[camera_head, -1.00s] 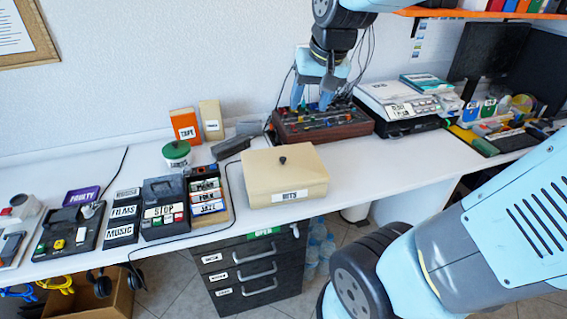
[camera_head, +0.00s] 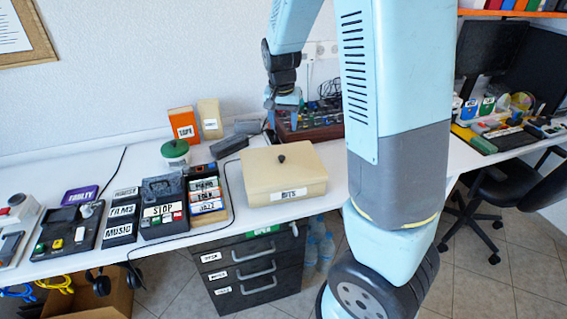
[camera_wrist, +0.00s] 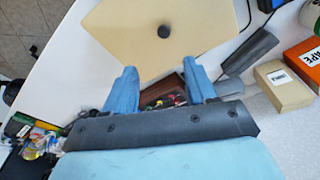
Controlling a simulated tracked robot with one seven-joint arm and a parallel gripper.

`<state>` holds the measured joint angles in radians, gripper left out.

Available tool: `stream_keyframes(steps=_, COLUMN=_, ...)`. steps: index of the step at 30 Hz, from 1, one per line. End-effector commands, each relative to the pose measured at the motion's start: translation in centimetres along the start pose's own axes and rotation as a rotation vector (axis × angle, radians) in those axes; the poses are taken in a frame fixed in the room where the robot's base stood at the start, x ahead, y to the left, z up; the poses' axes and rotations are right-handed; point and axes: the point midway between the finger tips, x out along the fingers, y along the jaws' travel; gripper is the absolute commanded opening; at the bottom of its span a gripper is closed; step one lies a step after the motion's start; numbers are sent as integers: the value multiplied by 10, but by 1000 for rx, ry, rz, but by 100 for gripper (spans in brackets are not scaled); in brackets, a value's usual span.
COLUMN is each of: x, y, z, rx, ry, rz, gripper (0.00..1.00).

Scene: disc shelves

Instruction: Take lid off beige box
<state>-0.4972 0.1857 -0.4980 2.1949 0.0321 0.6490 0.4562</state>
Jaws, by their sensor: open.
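The beige box (camera_head: 283,187) labelled HITS stands on the white desk with its lid (camera_head: 262,163) on. A dark round knob (camera_head: 281,158) sits at the middle of the lid. In the wrist view the lid (camera_wrist: 125,35) fills the top middle, with its knob (camera_wrist: 163,32) ahead of the fingertips. My gripper (camera_wrist: 160,82) is open and empty, its two blue fingers apart, short of the lid's near edge. In the head view my gripper (camera_head: 284,102) is behind the box, above the desk near the wall; its fingertips are hard to make out there.
A brown mixer-like box (camera_head: 310,124) with knobs stands behind the beige box. A dark grey object (camera_head: 231,146), a green-lidded tub (camera_head: 176,152), an orange TAPE box (camera_head: 184,124) and a beige box (camera_head: 210,118) stand to the left. Labelled trays (camera_head: 207,196) lie left of the box.

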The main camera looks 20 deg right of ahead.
Motion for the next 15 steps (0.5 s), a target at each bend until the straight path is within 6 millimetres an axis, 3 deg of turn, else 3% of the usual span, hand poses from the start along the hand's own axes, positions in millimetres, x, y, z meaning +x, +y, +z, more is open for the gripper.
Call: stream_keyframes(steps=15, x=74, y=-1, z=1, rx=0, ry=-2, rz=3, gripper=56)
